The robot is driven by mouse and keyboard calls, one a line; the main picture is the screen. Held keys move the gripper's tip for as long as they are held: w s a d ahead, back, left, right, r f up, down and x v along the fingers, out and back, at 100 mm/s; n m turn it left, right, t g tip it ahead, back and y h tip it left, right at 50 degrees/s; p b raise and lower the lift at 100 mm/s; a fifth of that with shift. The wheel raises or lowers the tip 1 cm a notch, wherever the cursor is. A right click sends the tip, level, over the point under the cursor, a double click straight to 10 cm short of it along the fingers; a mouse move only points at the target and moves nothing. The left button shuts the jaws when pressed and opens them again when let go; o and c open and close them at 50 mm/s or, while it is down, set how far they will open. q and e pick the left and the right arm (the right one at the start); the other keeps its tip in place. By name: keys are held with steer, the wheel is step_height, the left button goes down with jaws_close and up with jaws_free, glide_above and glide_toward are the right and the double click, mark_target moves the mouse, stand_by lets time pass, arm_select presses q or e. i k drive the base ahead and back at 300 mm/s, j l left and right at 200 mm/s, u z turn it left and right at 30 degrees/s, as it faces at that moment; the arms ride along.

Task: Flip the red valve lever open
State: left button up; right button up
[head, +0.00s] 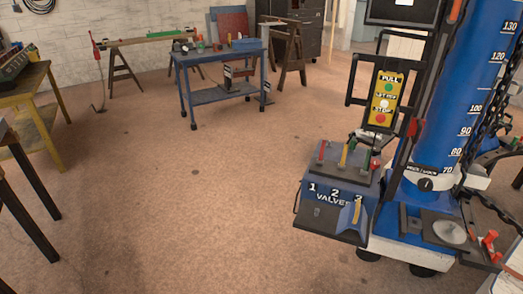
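A blue valve box (318,199) marked "1 2 3 VALVES" stands at the right of the head view, on the side of a blue measuring column. Several short levers stand up from its dark top plate. A red lever (321,153) is at the left, above number 1. A yellow lever (343,156) is in the middle, above number 2. A lever with red and green on it (374,166) is at the right; its details are too small to tell. All three look roughly upright. Neither of my grippers is in view.
The blue column (440,110) with a scale rises behind the box. A yellow panel (382,98) marked PULL and STOP hangs above it. A blue workbench (222,53) is farther back, a yellow bench (24,91) at left. The floor (190,200) left of the box is clear.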

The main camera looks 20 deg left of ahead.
mark_target(319, 161)
steer(key=u, duration=0.25)
steer(key=i+j, duration=0.3)
steer(key=i+j+z, duration=0.1)
steer(key=i+j, duration=0.2)
steer(key=j, duration=0.15)
steer(key=i+j, duration=0.25)
steer(key=j, duration=0.15)
steer(key=i+j+z, duration=0.1)
steer(key=i+j, duration=0.45)
steer(key=j, duration=0.25)
steer(key=i+j+z, duration=0.1)
steer(key=i+j, duration=0.15)
steer(key=j, duration=0.15)
steer(key=i+j+z, duration=0.1)
steer(key=i+j, duration=0.15)
steer(key=j, duration=0.2)
steer(key=i+j, duration=0.25)
steer(key=j, duration=0.2)
